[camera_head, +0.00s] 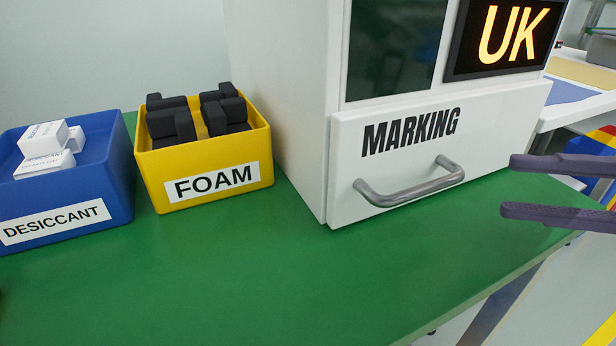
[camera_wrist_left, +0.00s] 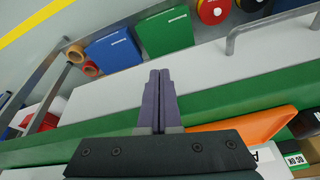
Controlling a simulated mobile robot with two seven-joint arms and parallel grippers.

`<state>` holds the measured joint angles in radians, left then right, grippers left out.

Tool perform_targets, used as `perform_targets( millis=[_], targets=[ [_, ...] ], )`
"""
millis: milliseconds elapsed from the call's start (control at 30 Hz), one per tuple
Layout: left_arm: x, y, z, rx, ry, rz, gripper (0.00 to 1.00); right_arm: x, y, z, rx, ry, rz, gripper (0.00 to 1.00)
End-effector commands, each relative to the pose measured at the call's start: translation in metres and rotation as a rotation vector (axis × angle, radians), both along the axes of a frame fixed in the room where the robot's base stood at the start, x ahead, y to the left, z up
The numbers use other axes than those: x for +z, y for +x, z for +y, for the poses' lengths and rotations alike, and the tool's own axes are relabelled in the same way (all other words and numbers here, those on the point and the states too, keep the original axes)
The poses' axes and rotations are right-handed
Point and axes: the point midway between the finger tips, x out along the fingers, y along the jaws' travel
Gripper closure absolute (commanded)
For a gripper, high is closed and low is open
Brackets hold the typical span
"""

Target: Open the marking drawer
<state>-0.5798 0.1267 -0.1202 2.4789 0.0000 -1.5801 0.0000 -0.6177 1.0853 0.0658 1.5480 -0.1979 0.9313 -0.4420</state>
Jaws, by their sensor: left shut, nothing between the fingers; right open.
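The marking drawer (camera_head: 500,122) is the white front lettered "MARKING" at the bottom of the white cabinet in the head view. It looks flush with the cabinet, so shut. Its grey bar handle (camera_head: 412,191) runs across the lower part of the front, with nothing gripping it. My right gripper (camera_head: 508,186) is open and empty, to the right of the handle and apart from it. My left gripper (camera_wrist_left: 159,73) shows only in the left wrist view. Its fingers are together with nothing between them.
A lit "UK" display (camera_head: 508,36) sits above the drawer. A yellow FOAM bin (camera_head: 265,140) and a blue DESICCANT bin (camera_head: 112,205) stand left of the cabinet. The green tabletop (camera_head: 230,280) is clear in front. The left wrist view shows another grey bar handle (camera_wrist_left: 270,24).

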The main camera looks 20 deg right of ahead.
Motion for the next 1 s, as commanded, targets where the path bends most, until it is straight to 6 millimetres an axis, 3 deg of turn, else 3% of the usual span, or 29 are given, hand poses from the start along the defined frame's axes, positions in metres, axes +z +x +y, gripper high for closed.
perform_targets(
  millis=[33,233,600,1000],
  targets=[
    [-0.011,0.000,0.000,0.000,0.000,0.000,1.00,-0.009,-0.002,-0.001,0.016,-0.006,-0.005,0.55],
    [-0.016,0.000,-0.001,0.002,-0.003,-0.002,1.00,-0.009,0.004,0.009,0.038,-0.006,-0.015,0.55],
    [-0.044,0.000,-0.003,0.008,-0.012,-0.002,1.00,-0.019,0.046,0.060,0.036,-0.006,-0.017,0.55],
    [-0.048,0.000,-0.002,0.006,-0.009,-0.002,1.00,-0.021,0.059,0.075,0.034,-0.005,-0.012,0.55]
  ],
)
